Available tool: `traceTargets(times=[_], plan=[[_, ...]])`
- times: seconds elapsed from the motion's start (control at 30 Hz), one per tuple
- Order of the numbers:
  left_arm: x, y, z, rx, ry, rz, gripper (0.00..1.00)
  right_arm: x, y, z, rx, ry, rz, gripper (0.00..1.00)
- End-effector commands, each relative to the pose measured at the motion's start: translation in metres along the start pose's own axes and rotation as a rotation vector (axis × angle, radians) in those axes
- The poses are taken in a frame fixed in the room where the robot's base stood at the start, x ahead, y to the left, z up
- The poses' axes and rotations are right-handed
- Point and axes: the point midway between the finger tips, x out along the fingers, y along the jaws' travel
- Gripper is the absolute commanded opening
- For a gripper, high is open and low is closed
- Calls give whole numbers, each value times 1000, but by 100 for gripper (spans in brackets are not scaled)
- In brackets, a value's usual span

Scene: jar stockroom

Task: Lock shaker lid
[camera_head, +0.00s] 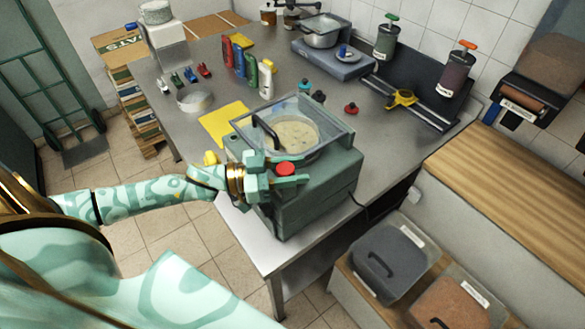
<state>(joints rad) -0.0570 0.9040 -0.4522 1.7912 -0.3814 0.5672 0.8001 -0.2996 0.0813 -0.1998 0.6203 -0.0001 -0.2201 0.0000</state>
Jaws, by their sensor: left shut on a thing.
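The shaker (315,190) is a grey-green box machine at the front edge of the steel table. Its clear lid (318,108) is down over the top, with a dark curved handle (264,130) at its left. A round pan with pale contents (295,134) shows through the lid. A red knob (286,168) sits at the shaker's near side, by the lid's front edge. My left gripper (278,178) is at that side, shut on the red knob, its fingers partly hiding the knob's lower part. My right gripper is out of view.
A yellow sheet (224,123) and a metal ring (195,98) lie left of the shaker. Several coloured bottles (240,62) stand behind it. A scale with a pan (322,40) is at the back. Lidded bins (388,262) stand below at the right.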

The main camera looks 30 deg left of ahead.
Motion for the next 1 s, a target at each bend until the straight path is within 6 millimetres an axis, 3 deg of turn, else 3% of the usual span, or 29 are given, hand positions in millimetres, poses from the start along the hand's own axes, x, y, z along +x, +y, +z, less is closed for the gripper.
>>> traceTargets(times=[0.63, 0.67, 0.73, 1.0], plan=[[0, 1, 1, 1, -3, 52, 13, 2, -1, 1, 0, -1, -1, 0], [0, 1, 1, 1, -3, 52, 39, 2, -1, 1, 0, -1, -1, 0], [0, 1, 1, 1, -3, 53, 58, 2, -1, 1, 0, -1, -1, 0], [0, 1, 1, 0, -1, 53, 58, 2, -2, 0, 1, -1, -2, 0]])
